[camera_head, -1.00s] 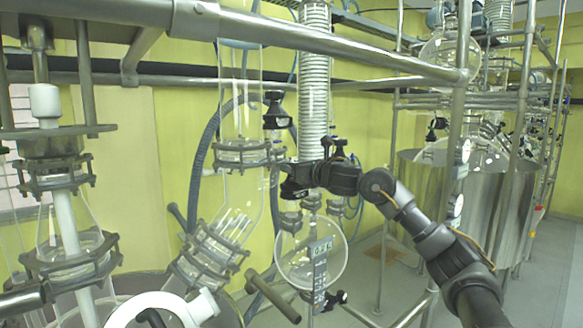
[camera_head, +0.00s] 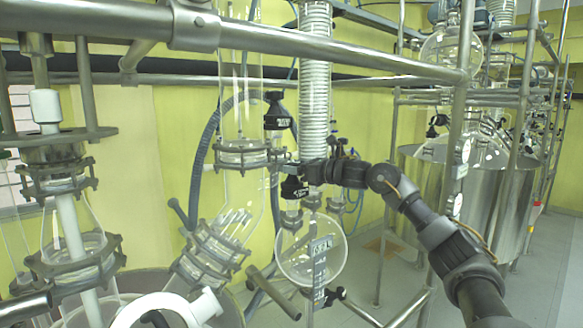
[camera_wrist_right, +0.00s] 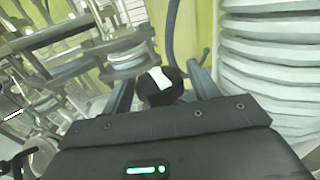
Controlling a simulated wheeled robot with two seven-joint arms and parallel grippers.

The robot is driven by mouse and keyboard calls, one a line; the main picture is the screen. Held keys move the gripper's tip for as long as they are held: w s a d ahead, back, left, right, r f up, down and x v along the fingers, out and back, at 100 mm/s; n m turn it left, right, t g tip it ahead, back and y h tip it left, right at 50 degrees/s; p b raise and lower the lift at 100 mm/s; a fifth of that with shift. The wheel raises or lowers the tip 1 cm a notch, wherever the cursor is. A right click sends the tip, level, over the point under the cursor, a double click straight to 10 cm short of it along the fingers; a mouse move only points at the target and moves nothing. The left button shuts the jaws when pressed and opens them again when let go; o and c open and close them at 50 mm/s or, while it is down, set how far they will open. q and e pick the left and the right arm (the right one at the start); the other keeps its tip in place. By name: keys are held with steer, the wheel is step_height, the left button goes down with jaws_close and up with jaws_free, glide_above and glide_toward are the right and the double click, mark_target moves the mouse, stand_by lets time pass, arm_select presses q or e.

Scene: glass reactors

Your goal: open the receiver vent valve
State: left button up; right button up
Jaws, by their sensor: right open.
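My right gripper (camera_head: 287,168) reaches in from the right, in front of the coiled glass condenser and above the round glass receiver (camera_head: 296,252). A black valve knob (camera_head: 293,188) shows just below the gripper. Another black valve (camera_head: 277,112) sits higher on the glass line. In the right wrist view, my right gripper (camera_wrist_right: 163,88) is open, with its fingers either side of a black knob (camera_wrist_right: 158,92) with a white mark. I cannot tell whether the fingers touch it, or which of the valves it is. My left gripper is not in view.
The coiled condenser (camera_head: 315,80) stands close beside the gripper. A flanged glass column (camera_head: 240,100) is to its left. A steel rail (camera_head: 330,48) crosses above. A steel vessel (camera_head: 485,205) stands at the right, with open floor before it.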

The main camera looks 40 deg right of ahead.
steer(key=shift+f+m+t+h+b, duration=0.2)
steer(key=shift+m+t+h+b, duration=0.1)
steer(key=shift+m+h+b, duration=0.4)
steer(key=shift+m+h, duration=0.3)
steer(key=shift+h, duration=0.5)
steer(key=shift+r+m+t+h+b, duration=0.2)
steer(key=shift+m+h, duration=0.4)
steer(key=shift+h, duration=0.35)
steer(key=shift+r+m+t+h+b, duration=0.1)
steer(key=shift+m+t+h, duration=0.1)
steer(key=shift+m+h, duration=0.6)
steer(key=c, duration=0.8)
steer(key=shift+o, duration=0.2)
steer(key=n+y+p, duration=0.1)
steer(key=n+y, duration=0.2)
steer(key=shift+d+r+y+p, duration=0.1)
steer(key=shift+r+y+p, duration=0.05)
steer(key=shift+y+p, duration=0.2)
steer(key=shift+n+g+y, duration=0.4)
steer(key=shift+y, duration=0.2)
steer(key=shift+f+n+g+y, duration=0.25)
steer(key=shift+n+y, duration=0.25)
steer(key=shift+y, duration=0.3)
